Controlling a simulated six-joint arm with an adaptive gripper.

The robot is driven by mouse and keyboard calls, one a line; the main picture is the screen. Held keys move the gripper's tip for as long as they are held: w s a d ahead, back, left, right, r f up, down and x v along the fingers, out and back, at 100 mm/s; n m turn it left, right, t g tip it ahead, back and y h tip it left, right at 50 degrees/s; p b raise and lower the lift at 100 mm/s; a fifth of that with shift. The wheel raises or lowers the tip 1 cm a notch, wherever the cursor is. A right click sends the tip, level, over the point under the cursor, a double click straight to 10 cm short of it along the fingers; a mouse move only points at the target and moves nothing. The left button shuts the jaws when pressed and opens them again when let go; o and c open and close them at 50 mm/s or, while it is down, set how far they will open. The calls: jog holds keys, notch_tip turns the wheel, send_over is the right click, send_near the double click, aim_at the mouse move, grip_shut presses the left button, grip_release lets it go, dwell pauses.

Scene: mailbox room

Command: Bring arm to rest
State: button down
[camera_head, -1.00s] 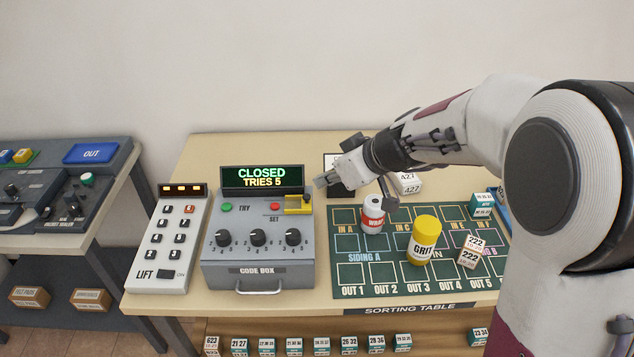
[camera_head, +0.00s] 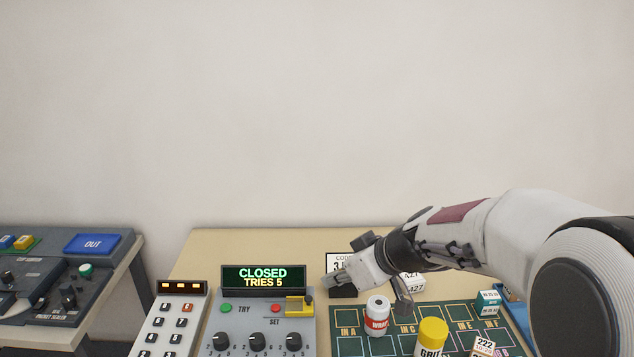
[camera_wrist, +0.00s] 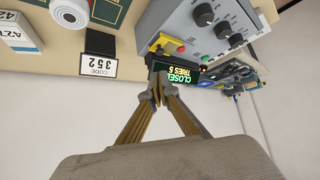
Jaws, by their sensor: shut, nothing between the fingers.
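My gripper (camera_head: 338,284) is above the back of the sorting table, to the right of the code box (camera_head: 261,325), pointing left. In the wrist view its two fingers (camera_wrist: 158,92) meet at the tips, shut and empty. In that view the fingertips appear over the code box display, which reads CLOSED, TRIES 5, and a code card (camera_wrist: 98,66) reading 352 is left of them. In the head view my arm comes in from the right and partly covers the card.
A white and red jar (camera_head: 377,318) and a yellow-lidded GRIT jar (camera_head: 431,336) stand on the green sorting mat (camera_head: 350,346). A lift keypad (camera_head: 170,325) is left of the code box. The wall behind is bare.

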jog(key=s+d+f+m+g+h, duration=0.25)
jog(key=s+m, duration=0.35)
jog(key=s, duration=0.6)
jog(key=s+d+r+m+h, duration=0.1)
jog(key=s+d+r, duration=0.1)
jog(key=s, duration=0.4)
jog(key=s+d+r+m+t+h, duration=0.1)
jog(key=s+d, duration=0.3)
jog(key=s, duration=0.3)
jog(key=s+d+r+t+h, duration=0.1)
jog(key=s+d+r, duration=0.1)
jog(key=s+d, duration=0.2)
jog(key=s, duration=0.3)
jog(key=shift+r+m+h, duration=0.35)
jog(key=shift+m, duration=0.05)
jog(key=shift+a, duration=0.15)
dwell(2.2)
